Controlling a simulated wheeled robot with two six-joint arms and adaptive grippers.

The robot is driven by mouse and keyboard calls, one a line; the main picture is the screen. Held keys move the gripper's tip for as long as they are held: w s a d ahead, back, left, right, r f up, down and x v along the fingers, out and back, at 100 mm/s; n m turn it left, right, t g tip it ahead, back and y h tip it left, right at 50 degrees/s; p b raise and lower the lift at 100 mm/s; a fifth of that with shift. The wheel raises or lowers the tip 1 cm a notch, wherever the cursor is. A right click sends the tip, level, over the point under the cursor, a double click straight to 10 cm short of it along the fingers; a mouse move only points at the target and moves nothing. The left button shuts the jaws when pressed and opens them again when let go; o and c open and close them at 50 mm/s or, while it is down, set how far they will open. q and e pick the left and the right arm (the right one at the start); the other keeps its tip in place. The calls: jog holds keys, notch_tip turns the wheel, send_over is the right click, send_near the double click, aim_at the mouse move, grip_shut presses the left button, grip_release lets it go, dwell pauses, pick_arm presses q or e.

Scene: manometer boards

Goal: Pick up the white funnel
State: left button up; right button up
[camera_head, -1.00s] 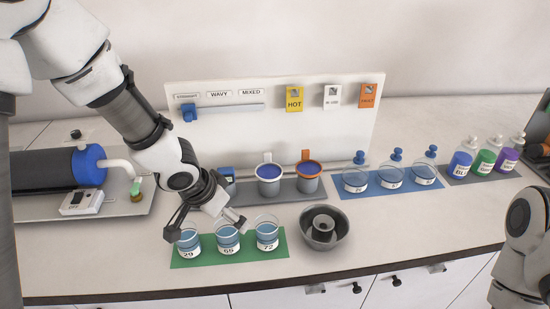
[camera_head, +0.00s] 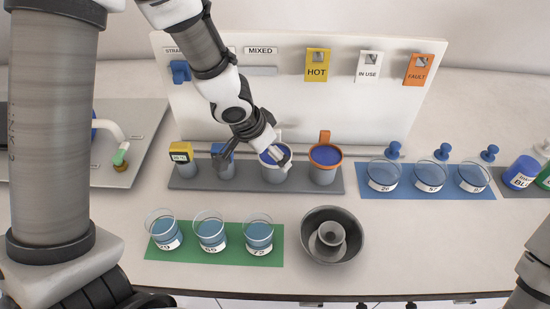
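The white funnel (camera_head: 281,169), with a white rim, a back tab and a blue inside, sits upright on the grey rack (camera_head: 340,185) beside an orange-rimmed funnel (camera_head: 326,157). My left gripper (camera_head: 249,160) reaches down from above, open, its fingers spread. Its right finger overlaps the left part of the white funnel's rim in the picture; I cannot tell whether they touch. Its left finger is near a blue-topped item (camera_head: 222,165) on the rack. Part of my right arm shows at the lower right edge; its gripper is out of view.
A green mat (camera_head: 190,255) with several labelled beakers and a grey bowl (camera_head: 315,255) lie in front of the rack. A blue mat (camera_head: 430,190) with flasks is at right. The white board (camera_head: 290,100) with hanging tags stands close behind the rack.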

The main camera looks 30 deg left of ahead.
pick_arm(q)
jog(key=x, duration=0.2)
jog(key=shift+w+f, duration=0.4)
jog(key=shift+w, duration=0.2)
jog(key=shift+s+r, duration=0.15)
jog(key=shift+r, duration=0.1)
jog(key=shift+c, duration=1.1)
jog(key=shift+s+r, duration=0.1)
jog(key=shift+s, duration=0.15)
jog(key=c, duration=0.5)
jog(key=shift+c, duration=1.3)
jog(key=shift+w, duration=0.1)
pick_arm(e)
jog(key=shift+w+f, duration=0.25)
jog(key=shift+f, duration=0.3)
